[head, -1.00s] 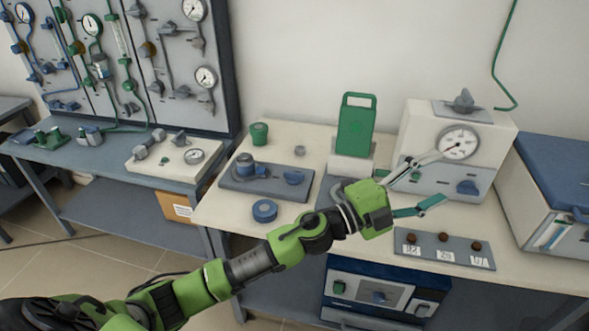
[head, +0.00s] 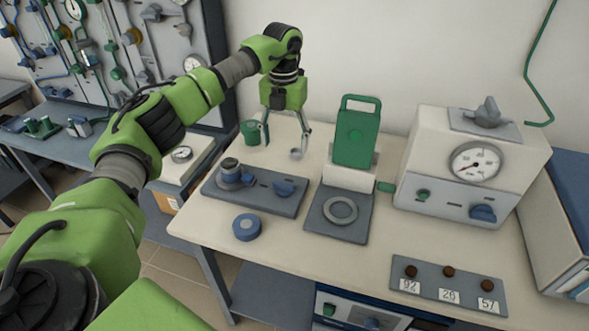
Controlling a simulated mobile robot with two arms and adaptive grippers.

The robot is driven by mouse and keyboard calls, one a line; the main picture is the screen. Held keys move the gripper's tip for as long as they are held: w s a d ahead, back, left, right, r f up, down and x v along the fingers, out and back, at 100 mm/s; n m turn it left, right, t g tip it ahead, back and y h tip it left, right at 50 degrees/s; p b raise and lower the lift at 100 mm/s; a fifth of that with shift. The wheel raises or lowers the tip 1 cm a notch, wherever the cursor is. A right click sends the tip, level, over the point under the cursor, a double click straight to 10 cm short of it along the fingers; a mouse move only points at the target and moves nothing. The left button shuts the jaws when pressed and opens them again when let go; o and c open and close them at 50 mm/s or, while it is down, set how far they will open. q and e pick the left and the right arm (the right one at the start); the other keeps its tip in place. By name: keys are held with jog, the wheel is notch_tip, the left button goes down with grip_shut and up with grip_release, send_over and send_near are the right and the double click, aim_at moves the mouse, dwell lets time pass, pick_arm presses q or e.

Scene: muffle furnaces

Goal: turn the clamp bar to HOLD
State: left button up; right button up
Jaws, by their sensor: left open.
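No part in view carries a readable HOLD mark, so I cannot tell for sure which part is the clamp bar. My left gripper (head: 284,143) points down, open and empty, behind this plate at the back of the table. A small grey ring (head: 296,154) is at its right fingertip; I cannot tell if they touch. My right gripper is not in view.
A green cup (head: 251,132) stands beside the left finger. A green upright block (head: 357,135), a white gauge box (head: 455,190) with knobs, and a numbered strip (head: 448,287) are to the right. A blue disc (head: 247,227) lies in front. The table's front middle is clear.

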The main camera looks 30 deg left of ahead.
pick_arm(q)
jog(key=p, duration=0.1)
send_near(284, 183)
jog(key=shift+s+f, duration=0.15)
jog(key=shift+s, duration=0.2)
jog(key=f, duration=0.4)
jog(key=shift+w+p, duration=0.35)
jog(key=shift+p, duration=0.05)
notch_tip(284, 183, down, 3)
jog(key=shift+f, duration=0.2)
jog(key=shift+f+p, duration=0.25)
jog(key=shift+p, duration=0.05)
jog(key=shift+f, duration=0.3)
jog(key=shift+r, duration=0.1)
jog(key=c, duration=1.1)
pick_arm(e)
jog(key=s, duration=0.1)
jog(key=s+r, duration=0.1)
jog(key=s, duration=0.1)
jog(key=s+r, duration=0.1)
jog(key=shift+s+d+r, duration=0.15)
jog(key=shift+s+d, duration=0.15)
